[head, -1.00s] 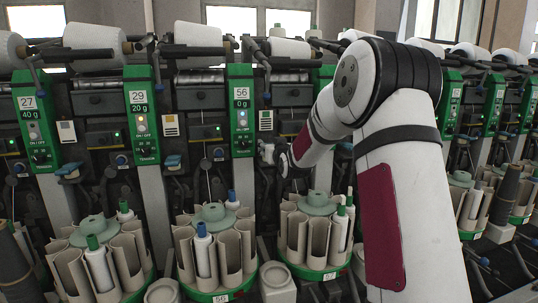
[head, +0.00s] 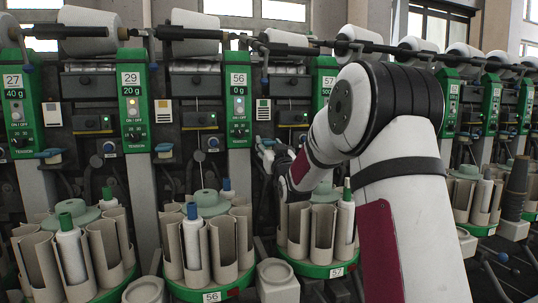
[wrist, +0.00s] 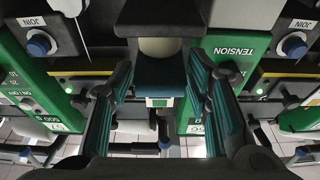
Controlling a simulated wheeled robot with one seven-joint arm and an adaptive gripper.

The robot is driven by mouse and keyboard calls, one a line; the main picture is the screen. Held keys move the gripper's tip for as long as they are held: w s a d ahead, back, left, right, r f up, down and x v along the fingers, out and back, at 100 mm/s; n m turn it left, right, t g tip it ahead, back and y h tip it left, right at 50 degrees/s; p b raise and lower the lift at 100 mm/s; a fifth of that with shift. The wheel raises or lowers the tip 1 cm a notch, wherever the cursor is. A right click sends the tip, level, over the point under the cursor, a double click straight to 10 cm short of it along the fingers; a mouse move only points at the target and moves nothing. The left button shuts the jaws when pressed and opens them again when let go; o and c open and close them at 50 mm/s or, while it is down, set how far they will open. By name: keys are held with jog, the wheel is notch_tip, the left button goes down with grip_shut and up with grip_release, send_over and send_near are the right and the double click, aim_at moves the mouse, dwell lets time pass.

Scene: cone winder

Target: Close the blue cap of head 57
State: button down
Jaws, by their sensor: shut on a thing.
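The blue cap of head 57 (wrist: 160,77) is between my gripper's fingers in the wrist view, under a pale round part. That view shows the machine upside down. My gripper (wrist: 160,88) is shut on the cap, with a dark-and-teal finger on each side; the exact contact is hard to see. In the head view my gripper (head: 283,160) is beside the head 57 unit, between the green panels marked 56 (head: 238,105) and 57 (head: 325,85). A bluish part of the cap (head: 267,143) shows just above and left of it. My forearm hides part of the 57 panel.
Bobbin magazines marked 56 (head: 245,240) and 57 (head: 293,232) stand below, holding upright tubes. White yarn cones (head: 285,38) lie along the top. Similar blue caps (head: 164,149) show on neighbouring heads. A beige canister (head: 277,282) stands low between the magazines.

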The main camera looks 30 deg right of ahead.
jog(key=shift+f+b, duration=0.4)
jog(key=shift+b, duration=0.15)
jog(key=c, duration=1.2)
grip_release()
jog(key=shift+o, duration=0.2)
jog(key=shift+r, duration=0.1)
jog(key=s+a, duration=0.3)
jog(key=s, duration=0.9)
jog(key=shift+s+a+f, duration=0.25)
jog(key=shift+s+a, duration=0.05)
